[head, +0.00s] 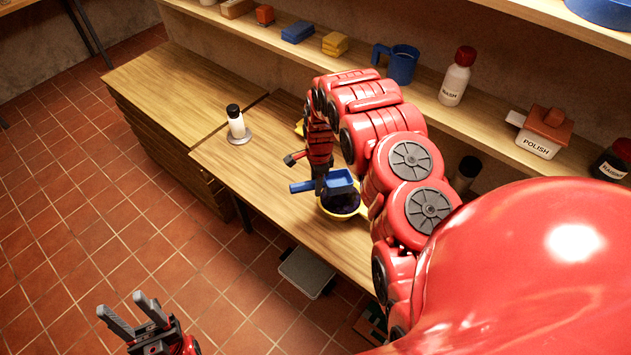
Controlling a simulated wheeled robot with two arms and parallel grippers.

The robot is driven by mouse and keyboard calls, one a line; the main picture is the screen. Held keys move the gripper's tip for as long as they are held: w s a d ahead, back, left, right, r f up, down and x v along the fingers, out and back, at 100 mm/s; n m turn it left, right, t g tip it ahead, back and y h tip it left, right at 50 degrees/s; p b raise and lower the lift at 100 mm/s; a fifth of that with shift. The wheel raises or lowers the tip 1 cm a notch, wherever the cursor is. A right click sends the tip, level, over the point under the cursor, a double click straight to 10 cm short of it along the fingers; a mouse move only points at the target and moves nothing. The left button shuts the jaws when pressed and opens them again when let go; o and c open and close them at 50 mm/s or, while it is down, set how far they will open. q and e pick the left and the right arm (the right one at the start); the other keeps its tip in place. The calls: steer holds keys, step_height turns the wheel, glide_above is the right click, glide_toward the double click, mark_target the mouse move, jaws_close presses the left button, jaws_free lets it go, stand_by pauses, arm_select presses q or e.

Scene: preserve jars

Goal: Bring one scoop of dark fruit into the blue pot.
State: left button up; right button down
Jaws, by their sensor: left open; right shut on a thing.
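My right gripper (320,186) is shut on a blue scoop (341,180), at a yellow bowl (356,213) on the wooden counter. Dark contents (338,205) show inside the bowl below the scoop. Whether the scoop touches them or holds any fruit cannot be told. My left gripper (122,316) is open and empty, low at the bottom left over the floor. A blue handled vessel (403,66) stands on the shelf, and part of a round blue vessel (602,11) shows at the top right. I cannot tell which is the blue pot.
A white bottle with a black top (236,124) stands on the counter (262,155). The shelf holds blue (297,32) and yellow blocks (335,44), a white bottle (457,77) and a polish container (537,145). My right arm hides much of the counter's right side.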

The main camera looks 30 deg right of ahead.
mark_target(325, 180)
steer(key=shift+d+r+y+p, duration=0.25)
steer(key=shift+r+y+p, duration=0.05)
steer(key=shift+p, duration=0.35)
steer(key=shift+d+y, duration=0.15)
steer(key=shift+y, duration=0.25)
steer(key=shift+s+d+f+t+y, duration=0.1)
steer(key=shift+d+f+t+y, duration=0.05)
steer(key=shift+t+y, duration=0.15)
steer(key=shift+d+y+b, duration=0.3)
steer(key=shift+y+b, duration=0.3)
steer(key=shift+s+d+r+t+y+b, duration=0.1)
steer(key=shift+d+r+t+y+b, duration=0.35)
steer(key=shift+y+b, duration=1.3)
steer(key=shift+s+d+r+y+b, duration=0.1)
steer(key=shift+d+r+y+b, duration=0.2)
steer(key=shift+b, duration=1.6)
steer(key=shift+s+d+r+y+b, duration=0.1)
steer(key=shift+d+y+b, duration=0.3)
steer(key=shift+b, duration=1.5)
steer(key=shift+f+b, duration=2.4)
steer(key=shift+f, duration=0.8)
steer(key=shift+a+f, duration=0.1)
steer(key=shift+f, duration=0.3)
